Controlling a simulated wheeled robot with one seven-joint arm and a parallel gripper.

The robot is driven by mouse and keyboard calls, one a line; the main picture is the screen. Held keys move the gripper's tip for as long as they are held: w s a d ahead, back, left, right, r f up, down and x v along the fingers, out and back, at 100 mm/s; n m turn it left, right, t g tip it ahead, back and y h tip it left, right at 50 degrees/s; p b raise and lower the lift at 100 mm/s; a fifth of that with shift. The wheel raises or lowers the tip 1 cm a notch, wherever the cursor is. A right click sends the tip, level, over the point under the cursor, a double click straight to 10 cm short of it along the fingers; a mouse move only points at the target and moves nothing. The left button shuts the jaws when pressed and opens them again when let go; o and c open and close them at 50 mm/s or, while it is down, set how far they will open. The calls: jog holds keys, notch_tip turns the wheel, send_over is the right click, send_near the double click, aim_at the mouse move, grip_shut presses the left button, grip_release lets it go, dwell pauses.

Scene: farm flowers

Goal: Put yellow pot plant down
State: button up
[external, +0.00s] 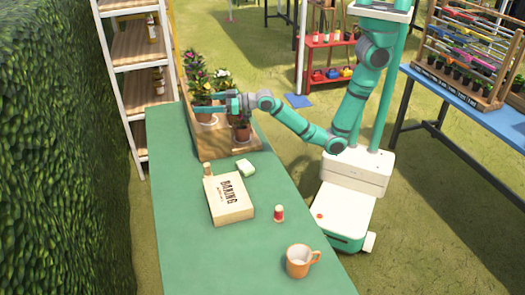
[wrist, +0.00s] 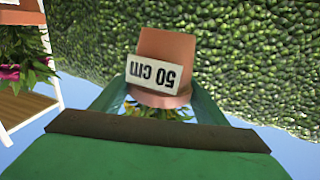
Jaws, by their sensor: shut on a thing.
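My gripper (external: 232,106) is over the wooden tray (external: 222,151) at the far end of the green table. It is shut on a potted plant, whose terracotta pot (external: 241,133) shows just below it. In the wrist view the picture is upside down; the pot (wrist: 166,48) carries a white label reading "50 cm" and sits between the fingers of my gripper (wrist: 160,100). Some yellow-green leaves (wrist: 170,112) show past the pot rim; the rest of the plant is hidden by my gripper. I cannot tell whether the pot touches the tray floor.
Other flowering plants (external: 199,84) stand in the tray, left of and behind my gripper. A hedge (external: 60,150) lies left.

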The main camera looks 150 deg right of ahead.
aim_at(203, 102)
jog(key=s+d+r+g, duration=0.1)
jog(key=s+d+r, duration=0.2)
jog(key=s, duration=0.5)
jog(key=shift+s+d+r+m+h, duration=0.15)
jog(key=shift+d+r+m+h, duration=0.2)
jog(key=shift+d, duration=0.25)
jog(key=shift+f, duration=0.1)
jog(key=shift+f, duration=4.75)
jog(key=shift+f, duration=0.15)
jog(key=o, duration=1.4)
jog(key=shift+f, duration=0.1)
jog(key=v, duration=1)
jog(key=shift+a, duration=0.5)
jog(key=shift+f, duration=0.1)
